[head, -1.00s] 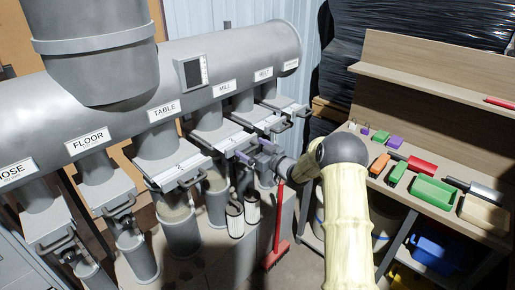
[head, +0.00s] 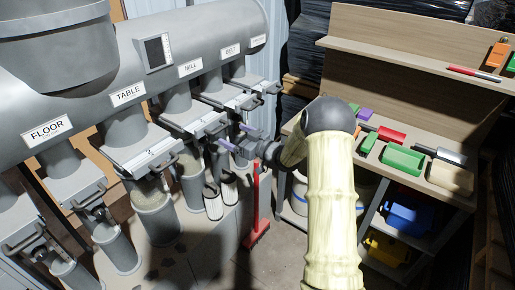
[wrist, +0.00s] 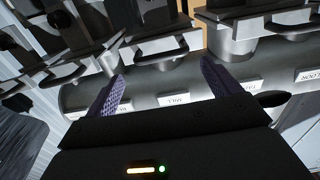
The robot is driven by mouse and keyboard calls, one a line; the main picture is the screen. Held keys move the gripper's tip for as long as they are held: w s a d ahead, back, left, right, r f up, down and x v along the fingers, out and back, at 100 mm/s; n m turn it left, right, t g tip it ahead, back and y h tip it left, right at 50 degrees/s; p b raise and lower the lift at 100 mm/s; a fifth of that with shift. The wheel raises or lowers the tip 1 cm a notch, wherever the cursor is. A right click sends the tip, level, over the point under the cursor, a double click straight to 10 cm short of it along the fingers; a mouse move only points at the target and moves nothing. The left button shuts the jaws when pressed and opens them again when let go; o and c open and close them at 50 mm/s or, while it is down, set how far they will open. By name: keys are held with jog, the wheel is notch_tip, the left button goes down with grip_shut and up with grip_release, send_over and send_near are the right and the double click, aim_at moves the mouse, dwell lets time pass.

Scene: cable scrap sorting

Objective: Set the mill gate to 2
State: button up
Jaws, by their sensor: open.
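The mill gate (head: 190,128) is a grey slide plate on the pipe under the MILL label (head: 190,67). In the wrist view the mill gate's dark bar handle (wrist: 160,50) shows above the MILL label, which appears upside down. My gripper (head: 236,138) is open and empty, in front of the mill gate at its outer side. In the wrist view its two purple fingers (wrist: 163,84) stand apart with the handle beyond and between them, apparently without contact. The gate's scale marks are too small to read, so its setting cannot be told.
The table gate (head: 145,155) is close on the left and the belt gate (head: 225,100) close behind on the right. A red-handled broom (head: 256,205) stands below my arm. A wooden bench (head: 400,135) with coloured tools and bins is on the right.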

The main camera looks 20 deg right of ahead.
jog(key=b+v, duration=0.1)
jog(key=v, duration=0.9)
jog(key=shift+s, duration=0.2)
jog(key=shift+w+a, duration=0.1)
